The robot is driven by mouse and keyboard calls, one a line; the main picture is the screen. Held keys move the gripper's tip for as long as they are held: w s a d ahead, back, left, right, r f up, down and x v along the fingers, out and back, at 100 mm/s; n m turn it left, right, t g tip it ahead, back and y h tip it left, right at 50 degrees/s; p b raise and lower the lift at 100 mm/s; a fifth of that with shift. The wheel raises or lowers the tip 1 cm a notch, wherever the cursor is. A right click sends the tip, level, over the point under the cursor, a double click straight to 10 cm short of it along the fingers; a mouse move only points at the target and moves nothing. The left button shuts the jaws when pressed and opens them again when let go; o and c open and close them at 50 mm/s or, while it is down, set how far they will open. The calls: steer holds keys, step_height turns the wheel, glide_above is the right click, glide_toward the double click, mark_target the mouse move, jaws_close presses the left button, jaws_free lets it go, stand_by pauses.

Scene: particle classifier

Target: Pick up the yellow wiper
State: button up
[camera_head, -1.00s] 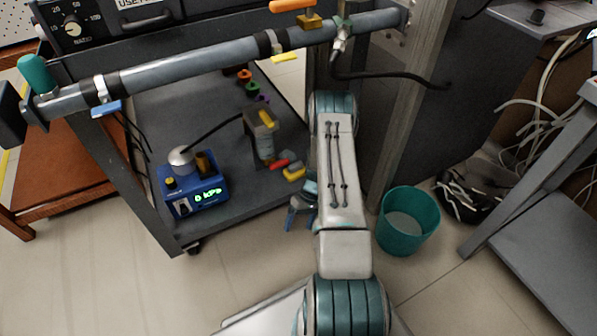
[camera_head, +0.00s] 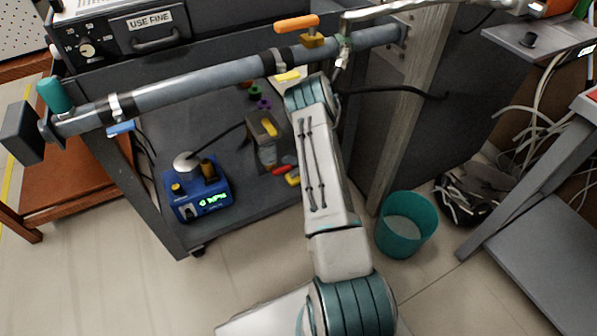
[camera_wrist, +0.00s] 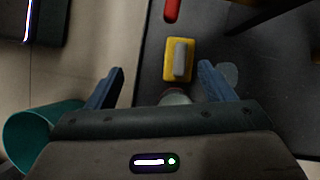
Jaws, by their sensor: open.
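The yellow wiper (camera_wrist: 168,62), a yellow block with a grey strip on top, lies flat on the dark shelf ahead of my gripper (camera_wrist: 160,84) in the wrist view. My gripper is open and empty, its blue fingers apart, with the wiper beyond the fingertips and nearer the right finger. In the head view a small part of the yellow wiper (camera_head: 292,179) shows beside my forearm. My gripper is hidden behind my arm there.
A red object (camera_wrist: 172,9) lies just beyond the wiper. A blue device with a green display (camera_head: 200,192) sits on the shelf (camera_head: 235,212). A teal bin (camera_head: 405,225) stands on the floor at right. A grey pipe (camera_head: 190,85) runs above the shelf.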

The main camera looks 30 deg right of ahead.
steer(key=w+f, duration=0.1)
steer(key=f, duration=0.1)
steer(key=a+f+m+b, duration=0.1)
steer(key=f, duration=0.2)
steer(key=w+a+f+m+t, duration=0.1)
steer(key=f, duration=0.2)
steer(key=shift+w+a+f+h+b, duration=0.1)
steer(key=shift+w+h+b, duration=0.2)
steer(key=shift+h+b, duration=0.1)
steer(key=b+x, duration=0.2)
steer(key=x, duration=0.3)
steer(key=shift+s+f, duration=0.1)
steer(key=c, duration=1)
